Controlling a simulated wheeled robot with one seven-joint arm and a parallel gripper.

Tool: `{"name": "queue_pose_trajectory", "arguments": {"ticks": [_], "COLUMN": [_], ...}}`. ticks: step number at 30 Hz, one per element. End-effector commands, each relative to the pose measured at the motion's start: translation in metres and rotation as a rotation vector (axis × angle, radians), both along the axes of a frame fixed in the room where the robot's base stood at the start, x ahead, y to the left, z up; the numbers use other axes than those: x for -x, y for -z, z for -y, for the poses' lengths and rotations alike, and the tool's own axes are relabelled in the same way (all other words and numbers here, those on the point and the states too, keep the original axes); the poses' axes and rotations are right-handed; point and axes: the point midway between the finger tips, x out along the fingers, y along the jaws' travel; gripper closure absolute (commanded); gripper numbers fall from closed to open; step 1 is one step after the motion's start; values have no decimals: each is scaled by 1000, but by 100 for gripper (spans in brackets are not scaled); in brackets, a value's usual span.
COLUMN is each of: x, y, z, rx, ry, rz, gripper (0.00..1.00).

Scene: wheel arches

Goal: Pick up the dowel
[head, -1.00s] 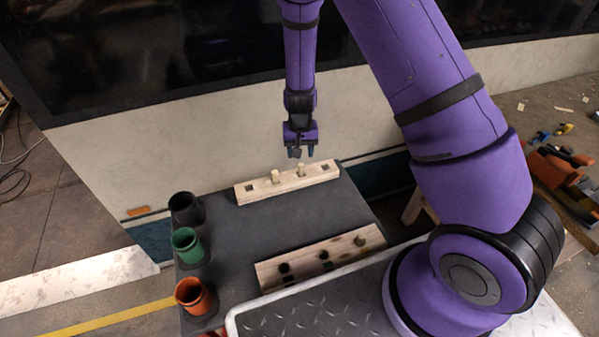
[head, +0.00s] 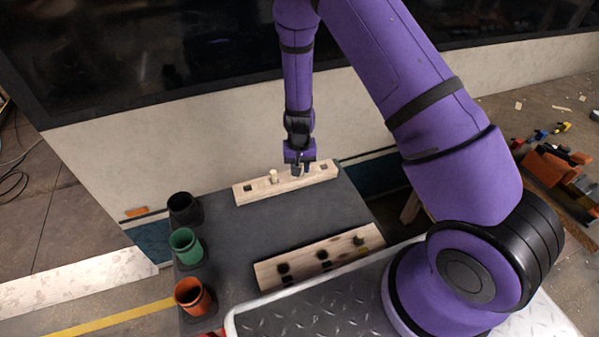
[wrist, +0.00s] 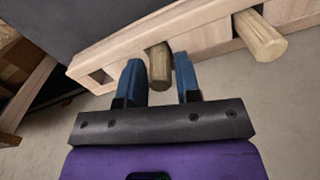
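A pale wooden block (head: 250,194) with round dowels lies at the far edge of the dark table. One dowel (wrist: 160,65) stands in the block between my gripper's two blue fingers (wrist: 160,82) in the wrist view. In the head view my gripper (head: 299,168) is down over the block and mostly hides that dowel. A second, thicker-looking dowel (wrist: 258,37) stands beside it, outside the fingers; the head view shows it left of my gripper (head: 273,176).
A nearer wooden block (head: 340,246) holds a pale dowel (head: 359,239) and dark pieces. Black (head: 183,208), green (head: 186,246) and orange (head: 192,297) cups line the table's left side. A pale panelled wall stands close behind. The middle of the table (head: 285,222) is clear.

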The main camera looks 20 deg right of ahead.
Motion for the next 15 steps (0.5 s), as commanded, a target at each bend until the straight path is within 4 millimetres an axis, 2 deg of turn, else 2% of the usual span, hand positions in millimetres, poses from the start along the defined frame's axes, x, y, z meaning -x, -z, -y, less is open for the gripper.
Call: {"name": "queue_pose_trajectory", "arguments": {"ticks": [1,3,4,15], "x": [0,0,0,0], "y": [0,0,0,-3], "z": [0,0,0,0], "rx": [0,0,0,0], "ry": [0,0,0,0], "rz": [0,0,0,1], "gripper": [81,97,100,100]}}
